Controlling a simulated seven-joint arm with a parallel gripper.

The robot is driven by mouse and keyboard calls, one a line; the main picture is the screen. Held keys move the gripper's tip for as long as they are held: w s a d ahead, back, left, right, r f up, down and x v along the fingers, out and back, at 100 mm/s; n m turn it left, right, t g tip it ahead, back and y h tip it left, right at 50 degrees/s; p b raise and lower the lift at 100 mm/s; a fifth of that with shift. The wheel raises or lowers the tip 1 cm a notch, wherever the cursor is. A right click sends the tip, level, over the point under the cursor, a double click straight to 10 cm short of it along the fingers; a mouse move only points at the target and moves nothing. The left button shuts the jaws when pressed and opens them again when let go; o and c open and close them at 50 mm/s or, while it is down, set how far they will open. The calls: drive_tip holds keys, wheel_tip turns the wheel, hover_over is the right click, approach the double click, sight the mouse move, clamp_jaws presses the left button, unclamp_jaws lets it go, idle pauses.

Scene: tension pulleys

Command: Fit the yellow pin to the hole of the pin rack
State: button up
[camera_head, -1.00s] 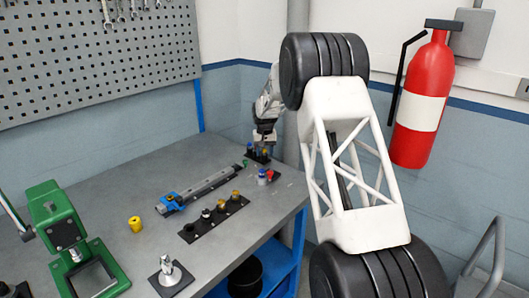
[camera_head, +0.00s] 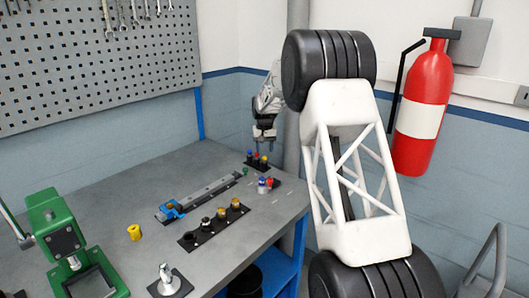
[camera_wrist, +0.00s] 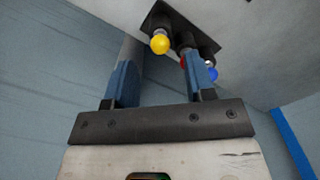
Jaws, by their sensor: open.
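The black pin rack (camera_head: 258,166) lies near the far right corner of the grey table. The yellow pin (camera_head: 249,154) stands in its left end, beside a red pin (camera_head: 257,156) and a blue pin (camera_head: 265,160). My gripper (camera_head: 264,147) is open and empty, just above the rack. In the wrist view, the yellow pin's round head (camera_wrist: 160,43) shows between my blue fingers (camera_wrist: 158,75), beyond their tips and apart from them. My right finger partly hides the red pin and the blue pin (camera_wrist: 213,74). The yellow pin's lower end is hidden.
A blue-and-white object (camera_head: 263,185) and a red part (camera_head: 273,183) lie in front of the rack. A grey rail with a blue clamp (camera_head: 171,210) and a black strip with pulleys (camera_head: 190,241) lie nearer. A wall stands close behind.

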wheel_tip(320, 180, up, 5)
drive_tip(key=shift+r, duration=0.1)
drive_tip(key=shift+d+r, duration=0.15)
drive_tip(key=shift+r, duration=0.05)
drive_tip(key=w+d+f, duration=0.2)
drive_tip(key=d+f, duration=0.6)
drive_tip(key=f, duration=0.1)
drive_tip(key=w+d+f, duration=0.2)
drive_tip(key=d+f, duration=0.7)
drive_tip(key=shift+w+f, duration=0.3)
drive_tip(key=shift+d, duration=0.1)
idle(0.5)
